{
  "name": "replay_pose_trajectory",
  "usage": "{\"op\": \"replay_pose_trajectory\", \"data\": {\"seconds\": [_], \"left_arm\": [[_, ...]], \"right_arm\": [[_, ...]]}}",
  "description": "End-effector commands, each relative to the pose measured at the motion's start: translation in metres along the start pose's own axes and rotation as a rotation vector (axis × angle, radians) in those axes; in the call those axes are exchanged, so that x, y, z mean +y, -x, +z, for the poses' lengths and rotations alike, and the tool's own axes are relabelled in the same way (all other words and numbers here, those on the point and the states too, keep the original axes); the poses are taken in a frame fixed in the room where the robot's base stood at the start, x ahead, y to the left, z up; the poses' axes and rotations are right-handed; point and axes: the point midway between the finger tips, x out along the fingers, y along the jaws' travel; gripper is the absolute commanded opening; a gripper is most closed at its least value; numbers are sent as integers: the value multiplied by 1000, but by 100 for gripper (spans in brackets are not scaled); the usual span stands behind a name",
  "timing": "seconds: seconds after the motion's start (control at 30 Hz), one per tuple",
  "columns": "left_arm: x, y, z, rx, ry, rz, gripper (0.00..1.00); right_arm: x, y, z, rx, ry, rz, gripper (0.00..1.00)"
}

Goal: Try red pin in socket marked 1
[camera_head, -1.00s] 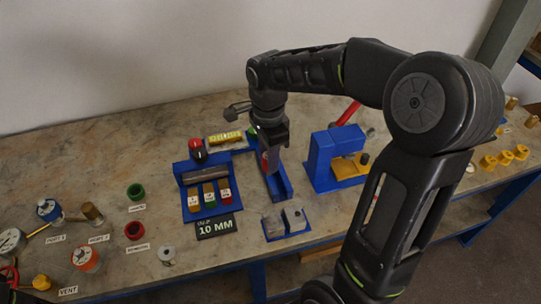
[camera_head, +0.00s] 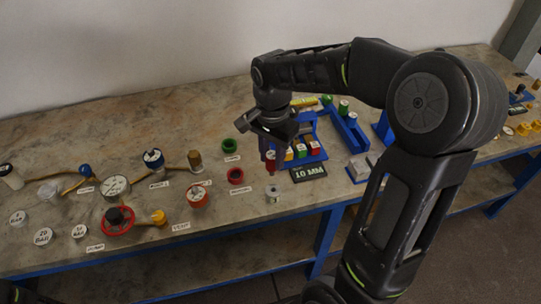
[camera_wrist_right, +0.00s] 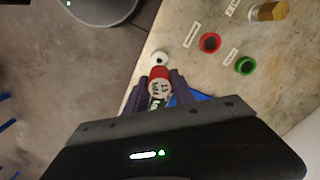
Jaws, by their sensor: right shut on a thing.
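My right gripper (camera_head: 269,148) points down above the bench, shut on the red pin (camera_head: 271,162). In the right wrist view the red pin (camera_wrist_right: 159,82) shows its round, lettered end between the fingers. A small pale round piece with a dark centre (camera_head: 273,192) stands near the bench's front edge, just in front of the held pin; it also shows in the right wrist view (camera_wrist_right: 159,57). The pin looks apart from it. A blue rack (camera_head: 316,157) of coloured blocks lies right of the gripper, partly hidden. I cannot read which socket is marked 1.
A red ring (camera_head: 236,176) and a green ring (camera_head: 230,146) lie left of the gripper. A black 10 MM sign (camera_head: 309,173) is to its right. Gauges, valves and a red handwheel (camera_head: 117,220) crowd the left. A blue channel (camera_head: 347,127) stands behind right.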

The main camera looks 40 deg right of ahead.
Motion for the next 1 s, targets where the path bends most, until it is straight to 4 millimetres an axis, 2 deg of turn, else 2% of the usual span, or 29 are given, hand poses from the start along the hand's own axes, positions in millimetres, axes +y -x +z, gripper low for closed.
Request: {"op": "replay_pose_trajectory", "data": {"seconds": [0.53, 1.0], "left_arm": [[-1, -4, 0, 1, -1, 1, 36], [-9, -30, -4, 8, -7, 10, 36]], "right_arm": [[0, -5, 0, 0, 12, 0, 0], [0, -44, 0, 0, 11, -1, 0]]}}
